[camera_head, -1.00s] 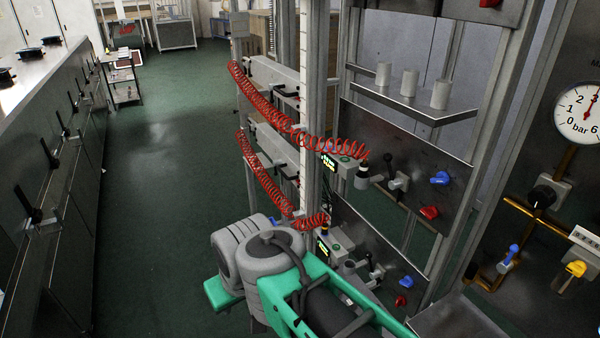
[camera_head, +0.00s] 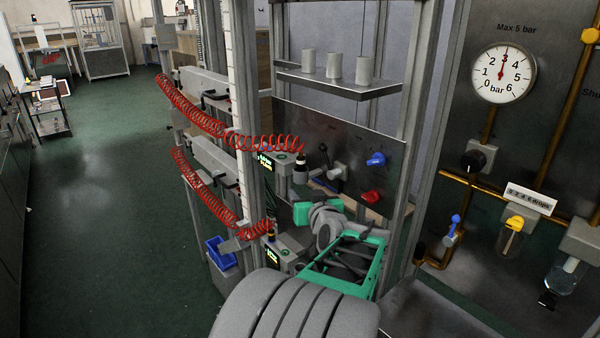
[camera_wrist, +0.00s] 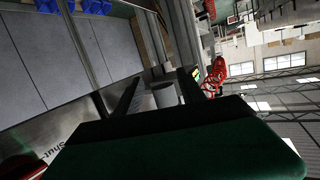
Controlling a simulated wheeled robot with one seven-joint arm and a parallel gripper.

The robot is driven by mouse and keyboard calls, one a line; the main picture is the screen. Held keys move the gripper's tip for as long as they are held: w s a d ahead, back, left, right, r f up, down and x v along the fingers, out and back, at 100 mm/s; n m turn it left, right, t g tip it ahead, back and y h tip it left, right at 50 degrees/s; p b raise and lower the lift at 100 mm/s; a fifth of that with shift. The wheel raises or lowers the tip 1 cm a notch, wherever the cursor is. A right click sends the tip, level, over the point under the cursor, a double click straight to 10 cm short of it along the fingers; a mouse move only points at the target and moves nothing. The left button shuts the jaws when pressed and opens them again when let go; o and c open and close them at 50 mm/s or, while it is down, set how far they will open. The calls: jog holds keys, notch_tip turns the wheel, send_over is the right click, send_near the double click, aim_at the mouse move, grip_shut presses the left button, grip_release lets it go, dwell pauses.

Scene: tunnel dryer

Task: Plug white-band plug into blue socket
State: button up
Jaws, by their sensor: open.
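The upper red coiled hose (camera_head: 262,142) ends at a dark plug with a pale band (camera_head: 301,170), which stands at the upper grey box with a lit display; the band looks whitish but is small. A lower red coil (camera_head: 205,193) ends above a second box, and its plug's band is unclear. I cannot clearly make out a blue socket. My green and grey arm reaches toward the panel below the upper plug, with its gripper end not clear in the head view. In the wrist view my gripper (camera_wrist: 158,78) is open, its dark fingers apart, with pale cylinders visible beyond them.
A shelf (camera_head: 340,86) with three pale cups is above the panel. Blue (camera_head: 376,159) and red (camera_head: 371,196) knobs stick out of the panel. A gauge (camera_head: 504,73) and brass pipes are at right. A blue bin (camera_head: 219,250) stands low.

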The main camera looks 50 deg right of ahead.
jog(key=t+h, duration=0.2)
send_near(298, 157)
jog(key=w+d, duration=0.2)
jog(key=w+d+f, duration=0.1)
jog(key=w+d, duration=0.1)
jog(key=shift+f, duration=0.2)
jog(key=p+x, duration=0.2)
jog(key=x, duration=0.5)
jog(key=shift+w+d+f+p, duration=0.1)
jog(key=shift+w+d+p, duration=0.1)
jog(key=shift+d+p, duration=0.2)
jog(key=shift+a, duration=0.15)
grip_shut()
